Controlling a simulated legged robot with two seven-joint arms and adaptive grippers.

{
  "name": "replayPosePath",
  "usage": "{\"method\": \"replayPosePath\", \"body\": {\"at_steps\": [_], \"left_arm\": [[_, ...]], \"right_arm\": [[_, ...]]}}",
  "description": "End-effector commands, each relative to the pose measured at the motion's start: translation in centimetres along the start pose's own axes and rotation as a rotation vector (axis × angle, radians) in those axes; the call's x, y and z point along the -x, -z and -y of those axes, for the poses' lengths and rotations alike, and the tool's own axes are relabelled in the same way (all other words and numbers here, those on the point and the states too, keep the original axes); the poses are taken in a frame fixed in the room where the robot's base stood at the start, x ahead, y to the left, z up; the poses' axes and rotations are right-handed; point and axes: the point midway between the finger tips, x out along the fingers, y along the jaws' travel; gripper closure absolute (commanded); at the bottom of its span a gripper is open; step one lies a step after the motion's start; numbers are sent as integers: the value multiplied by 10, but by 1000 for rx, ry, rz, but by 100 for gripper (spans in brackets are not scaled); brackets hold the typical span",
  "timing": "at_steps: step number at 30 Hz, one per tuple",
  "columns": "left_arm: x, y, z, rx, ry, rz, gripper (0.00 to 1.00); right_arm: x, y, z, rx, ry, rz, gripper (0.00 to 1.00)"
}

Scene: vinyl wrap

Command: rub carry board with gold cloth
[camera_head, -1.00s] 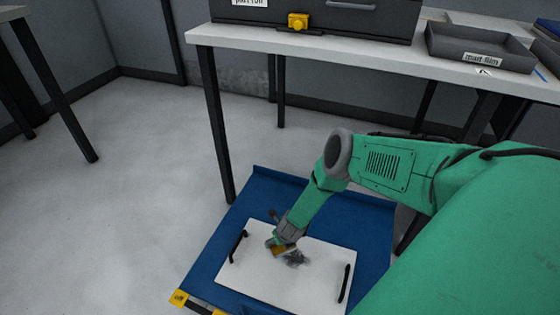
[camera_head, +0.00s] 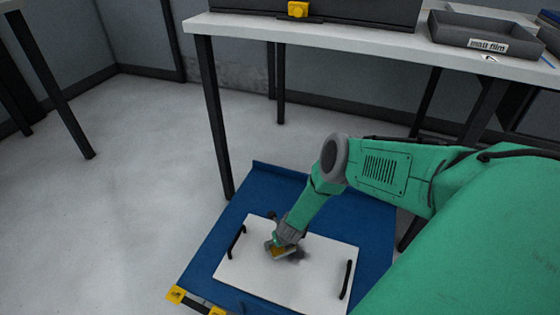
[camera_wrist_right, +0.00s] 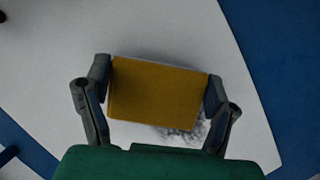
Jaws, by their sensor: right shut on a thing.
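The carry board (camera_head: 270,277) is a white panel with two black handles, lying flat on a blue surface. A dark grey smudge (camera_head: 298,256) marks its middle, and part of the smudge shows in the right wrist view (camera_wrist_right: 187,133). My right gripper (camera_head: 283,247) is at the smudge's left side, low over the board. It is shut on the gold cloth (camera_wrist_right: 155,92), a folded gold pad between its two fingers in the right wrist view. The cloth hides part of the board, and I cannot tell whether it touches it. My left gripper is not in view.
The blue surface (camera_head: 215,262) has a raised back edge and yellow corner pieces (camera_head: 176,294) at the front. A white table (camera_head: 330,37) behind holds a grey tray labelled matt film (camera_head: 470,38) and a dark case with a yellow latch (camera_head: 297,9). Floor at left is clear.

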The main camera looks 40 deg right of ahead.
Motion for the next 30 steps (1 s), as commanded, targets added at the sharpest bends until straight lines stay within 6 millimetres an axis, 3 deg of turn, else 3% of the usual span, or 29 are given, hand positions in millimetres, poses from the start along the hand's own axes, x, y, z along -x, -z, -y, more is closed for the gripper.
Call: {"method": "replayPosePath", "body": {"at_steps": [30], "left_arm": [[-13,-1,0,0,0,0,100]], "right_arm": [[-14,8,4,-1,1,-1,46]]}}
